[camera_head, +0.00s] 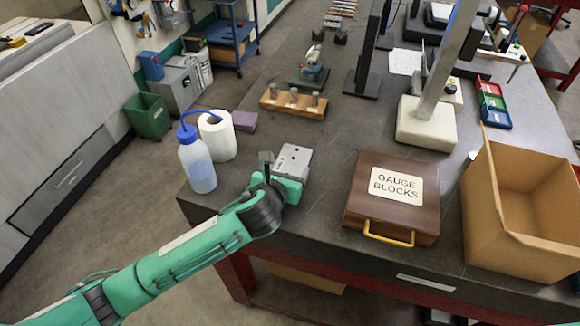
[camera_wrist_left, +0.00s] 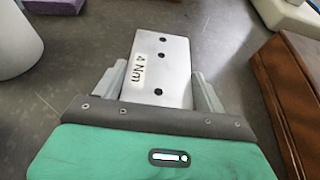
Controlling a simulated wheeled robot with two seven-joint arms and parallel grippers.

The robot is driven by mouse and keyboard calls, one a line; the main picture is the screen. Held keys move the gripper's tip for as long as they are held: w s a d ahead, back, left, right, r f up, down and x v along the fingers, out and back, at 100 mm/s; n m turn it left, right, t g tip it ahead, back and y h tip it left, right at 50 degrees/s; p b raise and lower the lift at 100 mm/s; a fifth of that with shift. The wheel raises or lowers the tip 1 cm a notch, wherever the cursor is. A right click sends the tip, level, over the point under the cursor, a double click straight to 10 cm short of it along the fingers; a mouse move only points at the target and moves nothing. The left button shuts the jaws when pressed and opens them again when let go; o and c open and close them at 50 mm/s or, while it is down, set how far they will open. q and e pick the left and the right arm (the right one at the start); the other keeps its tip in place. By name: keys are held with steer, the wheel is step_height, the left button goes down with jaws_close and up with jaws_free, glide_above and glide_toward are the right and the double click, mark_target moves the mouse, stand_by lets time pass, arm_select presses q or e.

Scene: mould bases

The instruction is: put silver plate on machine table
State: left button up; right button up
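The silver plate (camera_head: 293,160) is a small block with dark holes at the near left corner of the dark worktop. In the left wrist view, the plate (camera_wrist_left: 160,68) shows a "4 Nm" marking. My left gripper (camera_head: 280,172) has one finger along each side of it. In the left wrist view, the fingers (camera_wrist_left: 158,88) look close against its edges, and the gripper body hides its near end. I cannot tell whether the plate is clear of the worktop. My right gripper is not in view. I cannot tell which surface is the machine table.
A blue-capped bottle (camera_head: 196,160) and white roll (camera_head: 217,136) stand left of the plate. A gauge blocks case (camera_head: 360,205) and cardboard box (camera_head: 490,225) are to the right. A wooden holder (camera_head: 293,102) lies behind. The dark worktop (camera_head: 345,130) has bare room between holder and case.

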arm_select(q)
steer(key=c, duration=0.8)
step_height(320, 180, up, 20)
steer(key=shift+r+b, duration=0.1)
steer(key=shift+b, duration=0.35)
